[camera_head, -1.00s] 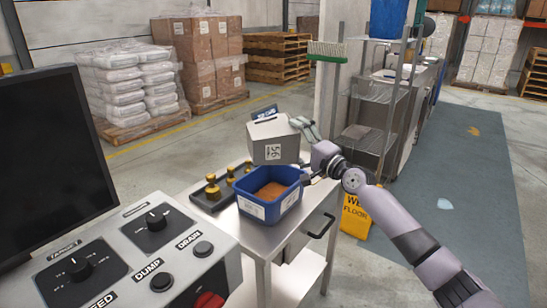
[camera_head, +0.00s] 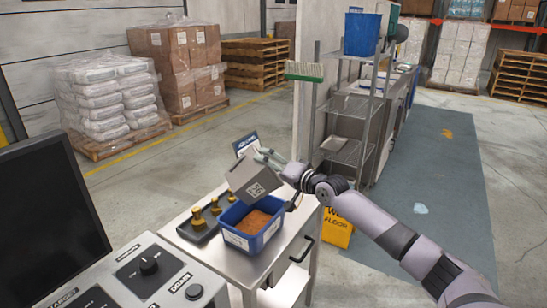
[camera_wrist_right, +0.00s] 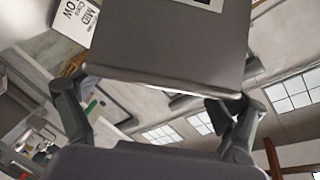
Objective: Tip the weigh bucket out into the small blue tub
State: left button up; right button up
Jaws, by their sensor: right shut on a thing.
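The grey weigh bucket (camera_head: 252,181), with a printed label, is held tilted above the small blue tub (camera_head: 256,244). The bucket fills much of the right wrist view (camera_wrist_right: 170,48), between the fingers. My right gripper (camera_head: 270,158) is shut on the bucket near its upper edge. The tub stands upright on a metal table and holds orange-brown material. The inside of the bucket is hidden, and I see no falling stream. My left gripper is not in view.
Brass weights (camera_head: 197,219) stand in a dark tray left of the tub. A control panel (camera_head: 150,275) and a dark monitor (camera_head: 45,225) fill the lower left. A yellow floor sign (camera_head: 337,230) stands right of the table (camera_head: 262,270). A wire rack (camera_head: 352,105) stands behind.

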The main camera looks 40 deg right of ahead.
aim_at(250, 158)
jog(key=r+n+p, duration=0.1)
jog(key=p, duration=0.1)
jog(key=a+r+n+p, duration=0.1)
jog(key=p, duration=0.1)
jog(key=shift+w+a+r+g+h+p, duration=0.1)
jog(key=shift+w+r+g+h+p, duration=0.1)
jog(key=shift+r+g+h+p, duration=0.15)
jog(key=a+n+p, duration=0.1)
jog(key=p, duration=0.1)
jog(key=a+n+g+h+p, duration=0.1)
jog(key=n+p, duration=0.1)
jog(key=w+a+r+n+g+h+p, duration=0.1)
jog(key=p, duration=0.1)
jog(key=shift+r+n, duration=0.1)
jog(key=shift+n, duration=0.2)
jog(key=shift+w+a+n+h+p, duration=0.1)
jog(key=shift+a+n+h+p, duration=0.4)
jog(key=shift+p, duration=0.15)
jog(key=shift+a+g, duration=0.1)
jog(key=shift+g, duration=0.15)
